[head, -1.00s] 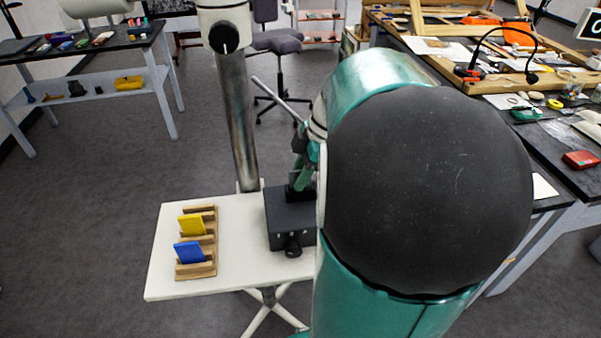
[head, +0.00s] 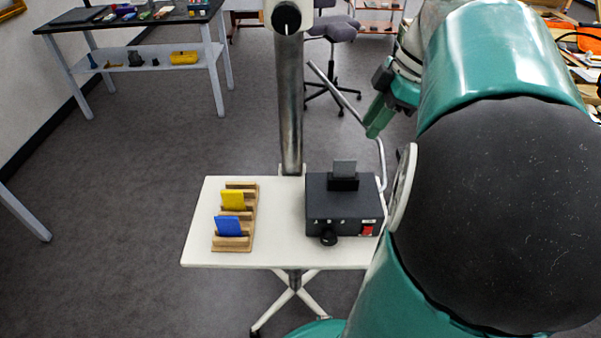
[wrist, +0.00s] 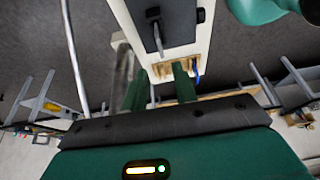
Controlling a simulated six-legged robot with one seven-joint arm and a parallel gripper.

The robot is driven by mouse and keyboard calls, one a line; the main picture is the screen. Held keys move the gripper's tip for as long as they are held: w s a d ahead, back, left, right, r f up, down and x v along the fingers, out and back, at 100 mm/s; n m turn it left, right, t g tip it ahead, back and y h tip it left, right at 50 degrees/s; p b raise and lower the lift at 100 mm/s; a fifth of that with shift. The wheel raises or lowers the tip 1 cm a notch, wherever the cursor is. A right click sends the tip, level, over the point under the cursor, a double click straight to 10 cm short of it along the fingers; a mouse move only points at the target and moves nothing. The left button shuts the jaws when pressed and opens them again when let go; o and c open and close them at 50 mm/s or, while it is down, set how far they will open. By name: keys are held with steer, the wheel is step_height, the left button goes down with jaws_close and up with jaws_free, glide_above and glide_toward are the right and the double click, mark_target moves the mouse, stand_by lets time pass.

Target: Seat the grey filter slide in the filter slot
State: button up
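The grey filter slide (head: 344,167) stands upright in the dark filter slot (head: 343,184) on top of the black box (head: 328,210). Its lower part is hidden in the slot, so I cannot tell how deep it sits. In the wrist view the grey slide (wrist: 157,40) shows edge-on over the black box (wrist: 150,12). My gripper (head: 376,126) is up and to the right of the box, apart from the slide. In the wrist view its two green fingers are spread with nothing between them, so my gripper (wrist: 158,82) is open and empty.
A wooden rack (head: 234,243) holding a yellow slide (head: 232,200) and a blue slide (head: 228,226) stands left of the box on the white table (head: 280,256). A metal post (head: 290,110) rises behind the table. A bent metal rod passes right of the box.

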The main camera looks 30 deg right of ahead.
steer(key=a+f+m+t+h, duration=0.1)
steer(key=a+f+m, duration=0.1)
steer(key=a, duration=0.6)
steer(key=s+a+f+m+t+h, duration=0.1)
steer(key=a+f+m, duration=0.2)
steer(key=a, duration=0.6)
steer(key=s+a+f+m+t+h, duration=0.1)
steer(key=a+f+m, duration=0.1)
steer(key=a+m, duration=0.4)
steer(key=a, duration=0.3)
steer(key=shift+a+f+h, duration=0.25)
steer(key=shift+h, duration=0.05)
steer(key=shift+s+d, duration=0.1)
steer(key=shift+d, duration=0.05)
